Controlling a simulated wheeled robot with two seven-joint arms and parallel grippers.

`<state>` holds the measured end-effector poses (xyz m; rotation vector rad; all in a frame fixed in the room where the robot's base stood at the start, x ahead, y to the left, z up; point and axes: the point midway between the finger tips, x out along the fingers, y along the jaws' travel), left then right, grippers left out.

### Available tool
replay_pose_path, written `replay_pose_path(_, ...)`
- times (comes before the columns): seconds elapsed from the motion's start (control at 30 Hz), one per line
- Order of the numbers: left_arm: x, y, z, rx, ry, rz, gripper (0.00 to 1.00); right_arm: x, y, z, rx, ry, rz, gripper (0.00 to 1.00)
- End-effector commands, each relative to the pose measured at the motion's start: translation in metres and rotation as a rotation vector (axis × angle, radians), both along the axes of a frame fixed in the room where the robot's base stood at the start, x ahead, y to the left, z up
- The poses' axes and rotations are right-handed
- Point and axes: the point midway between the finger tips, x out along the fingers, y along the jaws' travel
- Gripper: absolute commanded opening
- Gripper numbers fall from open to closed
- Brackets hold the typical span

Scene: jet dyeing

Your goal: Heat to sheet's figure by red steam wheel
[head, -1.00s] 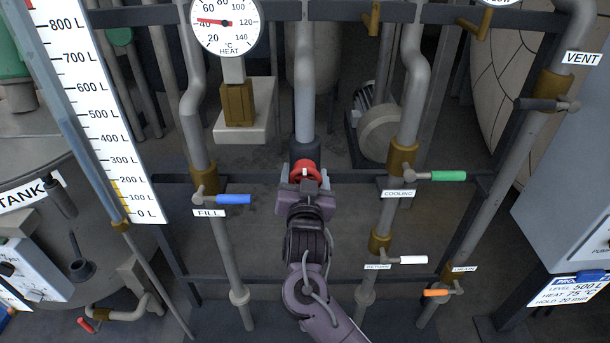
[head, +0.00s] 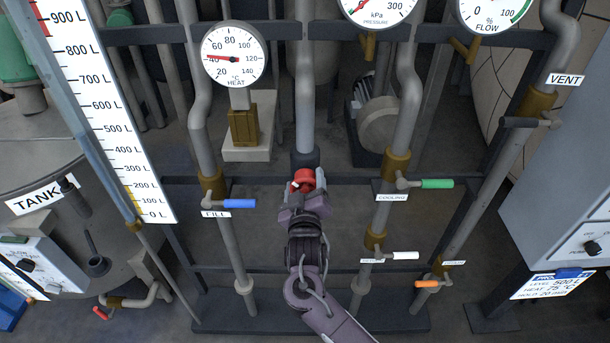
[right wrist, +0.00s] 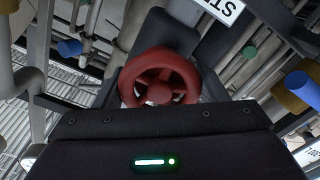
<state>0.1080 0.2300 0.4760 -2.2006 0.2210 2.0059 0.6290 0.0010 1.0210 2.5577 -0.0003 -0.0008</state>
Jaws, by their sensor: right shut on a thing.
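The red steam wheel (head: 304,178) sits on the vertical pipe in the middle of the head view. My right gripper (head: 303,192) is shut on it, and its fingers hide part of the rim. In the right wrist view the red wheel (right wrist: 160,84) shows its spokes and hub, just beyond the gripper's dark body. The HEAT dial (head: 234,56) has its red needle near 40 °C. The sheet (head: 551,284) at the lower right reads level 500 L, heat 75 °C, with a hold line partly hard to read. My left gripper is not in view.
Blue FILL (head: 239,204), green COOLING (head: 437,184), a white (head: 405,255) and an orange lever (head: 427,284) flank the wheel. The dark VENT lever (head: 519,122) is at the upper right. The tank's level scale (head: 115,120) stands at the left.

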Motion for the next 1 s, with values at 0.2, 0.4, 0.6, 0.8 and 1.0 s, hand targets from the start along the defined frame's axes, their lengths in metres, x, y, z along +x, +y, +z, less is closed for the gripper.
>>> replay_pose_path(0.2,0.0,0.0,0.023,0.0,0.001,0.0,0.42,0.0,0.001,0.004,-0.207,0.0,0.001,0.43)
replay_pose_path(0.4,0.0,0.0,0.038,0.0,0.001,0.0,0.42,0.0,0.001,0.004,-0.397,-0.001,0.001,0.43)
replay_pose_path(0.6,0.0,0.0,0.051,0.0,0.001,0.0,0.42,0.0,0.001,0.003,-0.585,0.0,0.003,0.43)
replay_pose_path(0.8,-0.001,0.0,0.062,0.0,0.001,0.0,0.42,0.0,0.001,0.002,-0.756,-0.001,0.001,0.43)
replay_pose_path(1.0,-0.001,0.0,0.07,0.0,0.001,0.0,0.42,0.0,0.002,0.001,-0.89,-0.001,0.002,0.43)
